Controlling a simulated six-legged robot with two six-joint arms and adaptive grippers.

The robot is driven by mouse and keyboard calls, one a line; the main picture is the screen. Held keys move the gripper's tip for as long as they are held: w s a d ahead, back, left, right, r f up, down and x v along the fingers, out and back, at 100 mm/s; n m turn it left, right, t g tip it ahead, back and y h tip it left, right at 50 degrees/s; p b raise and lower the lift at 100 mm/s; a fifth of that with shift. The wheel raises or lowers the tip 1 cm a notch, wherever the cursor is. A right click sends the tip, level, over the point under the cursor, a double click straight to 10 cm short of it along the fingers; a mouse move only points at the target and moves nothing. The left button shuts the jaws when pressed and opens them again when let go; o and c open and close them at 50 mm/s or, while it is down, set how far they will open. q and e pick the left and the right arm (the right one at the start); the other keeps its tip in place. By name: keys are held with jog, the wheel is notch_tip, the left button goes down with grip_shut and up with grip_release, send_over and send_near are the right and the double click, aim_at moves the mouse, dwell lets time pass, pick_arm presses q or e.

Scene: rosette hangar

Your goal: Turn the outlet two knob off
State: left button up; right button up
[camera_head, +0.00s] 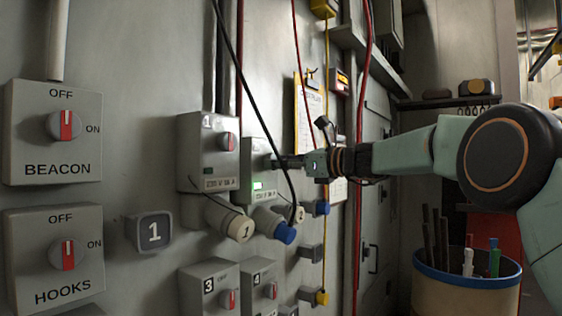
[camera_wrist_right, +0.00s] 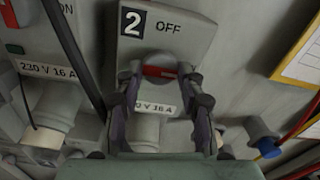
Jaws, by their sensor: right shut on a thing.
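The outlet two box (camera_wrist_right: 190,25) fills the middle of the right wrist view, with a "2" plate and the word OFF at its top. Its round knob (camera_wrist_right: 160,62) has a red bar lying nearly level, across from the OFF word. My right gripper (camera_wrist_right: 161,88) is shut on this knob, one finger on each side; the fingers hide the knob's sides. In the head view the right gripper (camera_head: 278,161) reaches in from the right to the outlet two box (camera_head: 252,160), where a small green light shows. The left gripper is not in view.
Outlet one (camera_head: 207,150) stands close left of outlet two. A black cable (camera_head: 262,120) hangs in front of the boxes, near my right gripper. Beacon (camera_head: 52,132) and hooks (camera_head: 55,255) switches are at the left. A bin (camera_head: 467,285) of tools stands at lower right.

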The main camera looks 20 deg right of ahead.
jog(key=shift+r, duration=0.2)
jog(key=shift+c, duration=1)
jog(key=shift+n, duration=0.3)
jog(key=n+b, duration=0.2)
jog(key=n, duration=0.3)
jog(key=n+b, duration=0.3)
jog(key=n, duration=0.3)
jog(key=n+b, duration=0.3)
jog(key=n, duration=0.3)
jog(key=shift+a+f, duration=0.1)
jog(key=shift+f, duration=0.2)
jog(key=shift+f+n, duration=0.2)
jog(key=shift+n, duration=0.1)
